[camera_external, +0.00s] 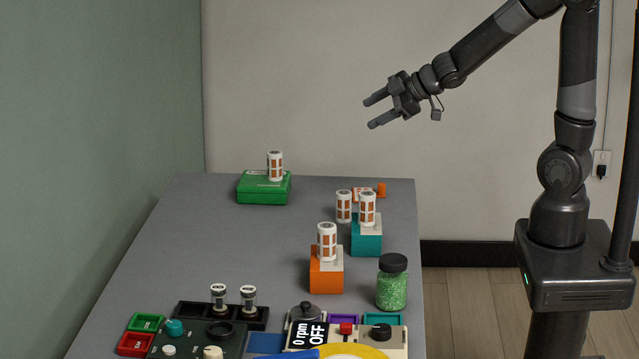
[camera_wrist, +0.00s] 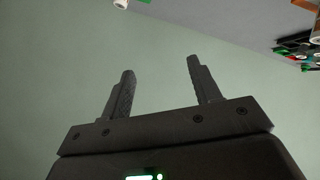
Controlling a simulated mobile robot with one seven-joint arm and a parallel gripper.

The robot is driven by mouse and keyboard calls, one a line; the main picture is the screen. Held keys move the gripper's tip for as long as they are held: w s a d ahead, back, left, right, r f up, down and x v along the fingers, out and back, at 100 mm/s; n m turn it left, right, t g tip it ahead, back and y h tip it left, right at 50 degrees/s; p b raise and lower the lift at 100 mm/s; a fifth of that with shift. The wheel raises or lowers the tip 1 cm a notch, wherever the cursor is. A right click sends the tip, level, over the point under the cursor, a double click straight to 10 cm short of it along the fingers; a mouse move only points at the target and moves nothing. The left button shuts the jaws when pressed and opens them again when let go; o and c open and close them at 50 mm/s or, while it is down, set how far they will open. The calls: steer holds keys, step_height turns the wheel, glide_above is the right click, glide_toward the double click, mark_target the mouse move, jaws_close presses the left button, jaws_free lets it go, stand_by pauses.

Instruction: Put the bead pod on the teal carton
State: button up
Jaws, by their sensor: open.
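Several white cylinders with orange-brown windows, which look like bead pods, stand upright. One pod (camera_external: 275,166) is on the green carton (camera_external: 263,190). One pod (camera_external: 367,209) is on the teal carton (camera_external: 366,239). One pod (camera_external: 344,206) is just left of and behind it; its base support is unclear. One pod (camera_external: 327,241) is on the orange carton (camera_external: 326,277). I cannot tell which pod is meant. My gripper (camera_external: 372,113) is open and empty, high above the table's far end. Its spread fingers (camera_wrist: 158,78) show in the wrist view with nothing between them.
A jar of green beads (camera_external: 392,284) with a black lid stands near the grey table's (camera_external: 220,235) right edge. Two small white-and-dark pieces (camera_external: 233,298), trays and control boxes crowd the front. An orange item (camera_external: 381,190) lies at the back right. The table's left middle is clear.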

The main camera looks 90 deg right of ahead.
steer(key=s+a+r+m+g+y, duration=0.1)
steer(key=s+a+r+m+g, duration=0.1)
steer(key=s+a, duration=0.6)
steer(key=s+a+r+m+g+y, duration=0.1)
steer(key=s+a+r+m+g, duration=0.1)
steer(key=s+a, duration=0.7)
steer(key=s+r+g, duration=0.1)
steer(key=s+r, duration=0.1)
steer(key=s, duration=0.1)
steer(key=shift+s+m+g, duration=0.25)
steer(key=shift+m+g, duration=0.05)
steer(key=shift+m, duration=0.1)
